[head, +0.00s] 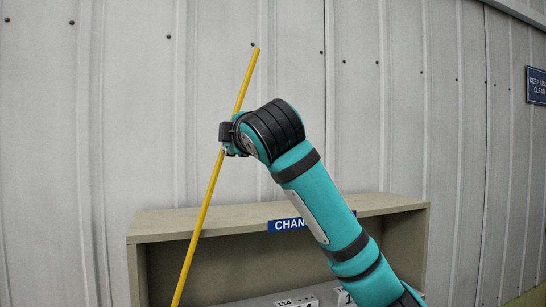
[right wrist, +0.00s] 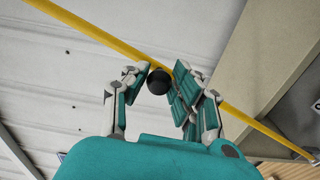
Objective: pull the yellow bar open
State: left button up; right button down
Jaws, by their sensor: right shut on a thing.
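The yellow bar (head: 200,218) is a long, thin rod in front of the wall. It leans, with its top to the right and its lower end running out of the bottom of the head view. My right gripper (head: 229,140) is at its upper-middle part, shut on it. In the right wrist view the bar (right wrist: 95,32) crosses diagonally past the fingertips (right wrist: 161,72). A round black piece (right wrist: 158,81) shows between the fingers, and I cannot tell what it belongs to. My left gripper is not in view.
A beige shelf unit (head: 395,203) with a blue sign (head: 290,225) stands below the gripper, with white numbered labels (head: 297,302) low inside it. A grey panelled wall (head: 430,120) fills the back. A blue sign (head: 537,86) hangs at the far right. The upper left is clear.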

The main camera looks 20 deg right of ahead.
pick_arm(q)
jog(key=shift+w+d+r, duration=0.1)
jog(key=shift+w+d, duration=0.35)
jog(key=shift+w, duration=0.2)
pick_arm(e)
jog(key=a+r+n, duration=0.2)
jog(key=a, duration=0.7)
jog(key=shift+s, duration=0.15)
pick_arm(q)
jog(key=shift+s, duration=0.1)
pick_arm(e)
jog(key=c, duration=1.1)
grip_release()
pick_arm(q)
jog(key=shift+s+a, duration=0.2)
pick_arm(e)
jog(key=shift+o, duration=0.2)
jog(key=s, duration=1.2)
jog(key=shift+d, duration=0.2)
